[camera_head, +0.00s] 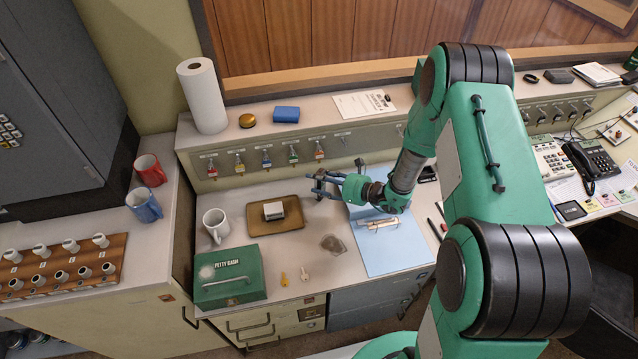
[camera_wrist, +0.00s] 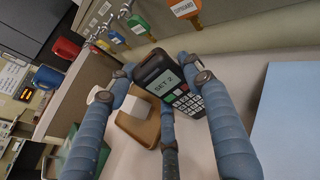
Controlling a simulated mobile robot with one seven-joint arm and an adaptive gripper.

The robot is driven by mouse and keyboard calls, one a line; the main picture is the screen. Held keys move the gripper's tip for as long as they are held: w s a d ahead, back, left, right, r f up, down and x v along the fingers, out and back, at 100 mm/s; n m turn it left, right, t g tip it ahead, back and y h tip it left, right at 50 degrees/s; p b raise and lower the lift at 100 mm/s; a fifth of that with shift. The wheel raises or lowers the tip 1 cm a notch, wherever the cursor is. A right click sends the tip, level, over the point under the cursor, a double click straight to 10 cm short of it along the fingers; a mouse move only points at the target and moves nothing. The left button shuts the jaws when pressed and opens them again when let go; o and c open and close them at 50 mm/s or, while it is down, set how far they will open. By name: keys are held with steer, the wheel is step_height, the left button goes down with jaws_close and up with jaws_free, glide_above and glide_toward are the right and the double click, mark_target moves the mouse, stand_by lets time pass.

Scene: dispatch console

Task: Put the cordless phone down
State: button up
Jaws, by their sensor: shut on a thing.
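The cordless phone (camera_wrist: 170,83) is a dark handset with a lit screen reading "SET 2" and a pale keypad. It shows in the wrist view between the blue fingers of my gripper (camera_wrist: 166,92), which is shut on it. In the head view my gripper (camera_head: 325,184) is above the counter, right of the brown tray (camera_head: 259,228) and below the key hooks. The phone is too small and covered to make out clearly there. In the wrist view the tray (camera_wrist: 150,131) lies beyond the phone, partly hidden by the fingers.
A small white-and-grey block (camera_head: 274,210) sits on the tray. A white mug (camera_head: 215,222) and a green petty cash box (camera_head: 229,277) stand to the left.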

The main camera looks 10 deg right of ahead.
steer(key=shift+f, duration=0.35)
steer(key=shift+f, duration=0.15)
steer(key=o, duration=1.3)
steer(key=shift+s+d+r, duration=0.1)
steer(key=shift+r, duration=0.1)
steer(key=p+v, duration=0.1)
steer(key=v, duration=1)
steer(key=shift+s+d+p, duration=0.2)
steer(key=shift+d+p, duration=0.05)
steer(key=shift+p, duration=0.1)
steer(key=shift+r, duration=0.15)
